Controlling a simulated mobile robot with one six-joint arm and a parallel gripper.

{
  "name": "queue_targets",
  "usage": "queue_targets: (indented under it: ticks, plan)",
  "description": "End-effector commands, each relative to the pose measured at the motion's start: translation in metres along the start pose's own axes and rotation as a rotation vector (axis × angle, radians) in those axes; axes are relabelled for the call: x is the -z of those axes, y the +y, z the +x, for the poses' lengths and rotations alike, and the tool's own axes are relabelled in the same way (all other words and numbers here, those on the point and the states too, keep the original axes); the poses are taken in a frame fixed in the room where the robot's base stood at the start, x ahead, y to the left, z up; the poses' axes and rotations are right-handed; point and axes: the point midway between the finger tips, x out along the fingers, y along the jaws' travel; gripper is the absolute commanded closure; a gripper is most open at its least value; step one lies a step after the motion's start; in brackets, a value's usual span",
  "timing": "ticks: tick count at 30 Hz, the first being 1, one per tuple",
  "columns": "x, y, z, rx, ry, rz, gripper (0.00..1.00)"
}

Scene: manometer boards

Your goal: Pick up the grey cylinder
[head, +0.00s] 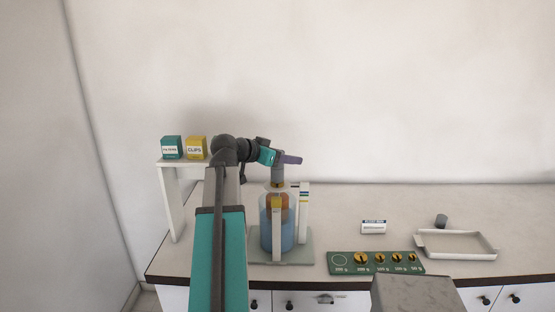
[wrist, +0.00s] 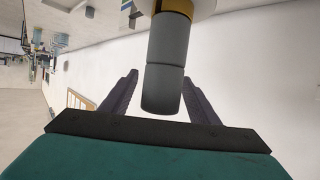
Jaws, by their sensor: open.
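A grey cylinder (wrist: 167,80) stands between the two fingers of my gripper (wrist: 160,82) in the wrist view, with a seam across it and a brass band and white piece beyond. In the head view this grey cylinder (head: 278,175) sits on top of the blue jar apparatus, just under my gripper (head: 291,159). The gripper is open, its fingers to either side of the cylinder; whether they touch it I cannot tell. Another small dark grey cylinder (head: 441,221) lies tilted on the bench behind the tray.
The blue jar (head: 288,236) stands on a pale base between white posts. A green board (head: 345,270) with brass discs and one empty ring, a small white label block (head: 373,227) and a white tray (head: 490,252) are to the right. A white shelf (head: 172,205) carries two boxes at left.

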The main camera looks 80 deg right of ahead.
Motion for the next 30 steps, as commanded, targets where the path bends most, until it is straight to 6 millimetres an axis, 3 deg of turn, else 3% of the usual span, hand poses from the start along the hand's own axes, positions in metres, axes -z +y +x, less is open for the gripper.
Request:
queue_targets:
  ticks: [12, 20, 30]
  plan:
    - [0.0, 0.0, -0.0005, 0.0, 0.0, 0.0, 0.45]
    - [0.0, 0.0, -0.0006, 0.0, 0.0, 0.0, 0.89]
    - [0.0011, -0.0001, -0.0009, 0.0, 0.001, 0.0, 0.91]
